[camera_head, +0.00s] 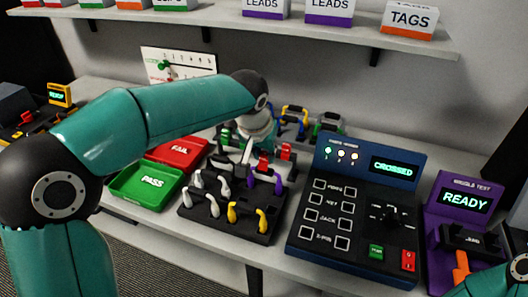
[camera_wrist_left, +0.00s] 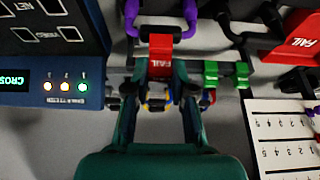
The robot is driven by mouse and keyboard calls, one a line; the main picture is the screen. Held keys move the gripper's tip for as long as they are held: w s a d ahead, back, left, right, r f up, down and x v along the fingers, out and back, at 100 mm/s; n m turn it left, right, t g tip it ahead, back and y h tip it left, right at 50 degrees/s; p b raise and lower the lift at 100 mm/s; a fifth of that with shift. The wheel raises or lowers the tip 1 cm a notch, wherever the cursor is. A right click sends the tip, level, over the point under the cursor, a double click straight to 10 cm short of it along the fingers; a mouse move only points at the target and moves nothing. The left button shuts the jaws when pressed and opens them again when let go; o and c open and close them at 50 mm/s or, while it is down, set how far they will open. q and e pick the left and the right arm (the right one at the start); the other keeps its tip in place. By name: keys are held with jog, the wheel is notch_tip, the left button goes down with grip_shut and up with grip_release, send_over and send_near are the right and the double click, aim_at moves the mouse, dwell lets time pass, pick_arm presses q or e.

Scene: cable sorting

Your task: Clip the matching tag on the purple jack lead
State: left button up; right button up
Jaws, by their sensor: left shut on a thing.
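My left gripper (camera_wrist_left: 160,72) is shut on a red tag (camera_wrist_left: 160,52) marked FAIL, seen between its fingers in the left wrist view. In the head view the gripper is partly hidden by its own arm. The purple jack lead (camera_head: 278,183) lies at the back of the black lead tray (camera_head: 225,228); its two purple ends flank the tag's upper edge in the wrist view (camera_wrist_left: 190,12). The tag is close to the lead; I cannot tell whether they touch. Green tags (camera_wrist_left: 210,73) hang on the rail beside it. My right gripper is not clearly seen.
The blue cable tester (camera_head: 350,175) reads CROSSED, right of the lead tray. The purple wiggle tester (camera_head: 455,220) reads READY. Green PASS (camera_head: 150,181) and red FAIL (camera_head: 182,150) trays lie to the left. White and yellow leads stand in the lead tray.

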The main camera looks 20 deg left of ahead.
pick_arm(q)
jog(key=shift+f+b, duration=0.85)
jog(key=shift+f, duration=0.2)
dwell(0.9)
jog(key=o, duration=1.4)
jog(key=shift+o, duration=0.2)
jog(key=shift+r, duration=0.15)
jog(key=shift+r+p, duration=3.4)
jog(key=shift+r, duration=0.55)
jog(key=shift+f, duration=0.1)
